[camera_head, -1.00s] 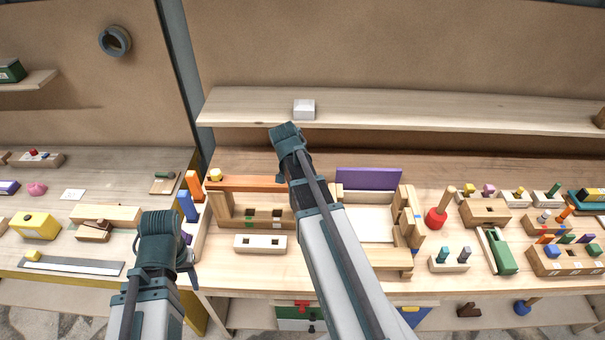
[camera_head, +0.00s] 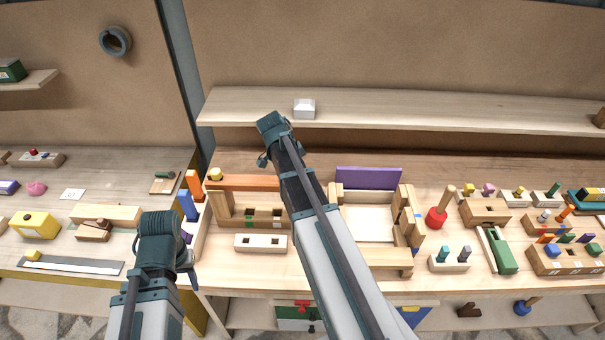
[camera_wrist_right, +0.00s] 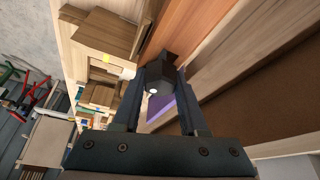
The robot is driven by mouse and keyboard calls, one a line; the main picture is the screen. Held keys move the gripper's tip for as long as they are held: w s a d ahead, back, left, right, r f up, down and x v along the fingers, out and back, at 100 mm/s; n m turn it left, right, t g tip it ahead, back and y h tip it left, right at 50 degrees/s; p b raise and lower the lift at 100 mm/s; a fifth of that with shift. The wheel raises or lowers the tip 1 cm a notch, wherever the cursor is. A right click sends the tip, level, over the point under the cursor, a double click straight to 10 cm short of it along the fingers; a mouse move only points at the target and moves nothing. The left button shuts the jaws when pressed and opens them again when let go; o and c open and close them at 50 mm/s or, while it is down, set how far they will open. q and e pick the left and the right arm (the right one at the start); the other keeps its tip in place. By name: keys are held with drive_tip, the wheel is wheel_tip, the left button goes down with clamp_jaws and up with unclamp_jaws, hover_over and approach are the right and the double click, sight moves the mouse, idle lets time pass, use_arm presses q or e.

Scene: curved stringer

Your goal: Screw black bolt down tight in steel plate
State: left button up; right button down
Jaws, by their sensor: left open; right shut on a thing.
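My right gripper (camera_wrist_right: 160,88) is shut on a dark piece (camera_wrist_right: 161,72) with a small white spot, held between its fingertips. It looks like the black bolt, but its shape is not clear. In the head view the right arm reaches over the bench's middle and its wrist hides the held piece. My left gripper (camera_head: 188,262) is open, low at the left bench's right end; its wrist mostly hides the jaws. A flat grey metal strip (camera_head: 85,267) lies on the left bench; I cannot tell whether it is the steel plate.
A purple board (camera_head: 368,179) stands behind a pale tray. A white box (camera_head: 304,109) sits on the back shelf (camera_head: 430,112). Peg blocks and a red-based knob (camera_head: 437,217) crowd the right side.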

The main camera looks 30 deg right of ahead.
drive_tip(key=shift+s+a+f, duration=0.1)
drive_tip(key=shift+s+f, duration=0.1)
